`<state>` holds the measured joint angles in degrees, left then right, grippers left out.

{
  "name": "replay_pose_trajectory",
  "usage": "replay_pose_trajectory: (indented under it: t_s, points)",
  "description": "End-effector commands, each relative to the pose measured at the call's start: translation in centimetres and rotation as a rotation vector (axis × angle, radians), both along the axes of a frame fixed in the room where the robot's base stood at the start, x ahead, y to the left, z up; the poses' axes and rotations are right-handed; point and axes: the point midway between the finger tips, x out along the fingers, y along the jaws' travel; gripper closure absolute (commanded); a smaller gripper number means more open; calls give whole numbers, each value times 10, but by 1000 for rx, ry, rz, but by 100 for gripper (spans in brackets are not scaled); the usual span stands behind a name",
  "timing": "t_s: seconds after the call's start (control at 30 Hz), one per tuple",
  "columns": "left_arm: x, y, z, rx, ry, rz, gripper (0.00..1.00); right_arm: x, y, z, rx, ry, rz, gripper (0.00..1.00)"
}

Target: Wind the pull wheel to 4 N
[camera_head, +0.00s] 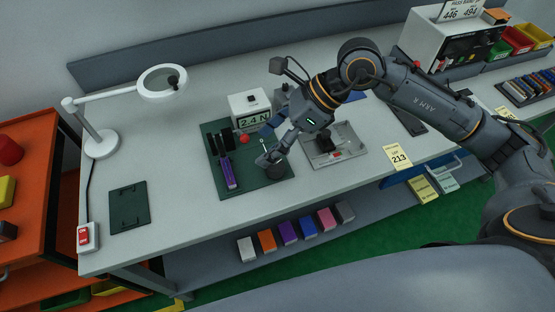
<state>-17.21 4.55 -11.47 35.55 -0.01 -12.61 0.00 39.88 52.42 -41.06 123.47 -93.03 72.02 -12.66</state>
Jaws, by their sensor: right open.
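A white tester box with a display (254,121) reads 2.4 N at the back of a dark green mat (245,188). A dark round part (277,173), which looks like the pull wheel, sits at the mat's front right, partly covered by my gripper. My right gripper (264,145) is open above the mat, its lower finger close over the round part; I cannot tell whether they touch. A purple and black piece (229,172) stands on the mat's left side. A small red knob (244,138) shows in front of the display. My left gripper is not in view.
A grey tray fixture (353,151) lies right of the mat. A white magnifier lamp (98,140) and a flat dark plate (128,205) are at left. A yellow card reading 213 (398,158) is at the front edge. Bare table lies between plate and mat.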

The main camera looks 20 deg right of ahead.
Motion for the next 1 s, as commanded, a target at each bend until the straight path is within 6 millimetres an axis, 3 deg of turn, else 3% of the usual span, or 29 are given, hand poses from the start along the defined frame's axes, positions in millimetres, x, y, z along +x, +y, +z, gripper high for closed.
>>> replay_pose_trajectory:
  t_s: [0.03,0.1,0.27,0.47,0.8,1.0]
  points:
    - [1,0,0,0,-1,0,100,7,-23,-5,-102,-20,-5,31]
    - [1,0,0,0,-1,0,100,14,-49,-12,-218,-35,-14,31]
    - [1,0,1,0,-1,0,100,20,-79,-17,-344,-42,-27,31]
    - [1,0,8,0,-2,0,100,22,-72,-36,-351,-36,-25,31]
    - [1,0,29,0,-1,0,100,32,-46,-101,-349,-35,-25,31]
    - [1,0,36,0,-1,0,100,37,-35,-130,-348,-38,-25,31]
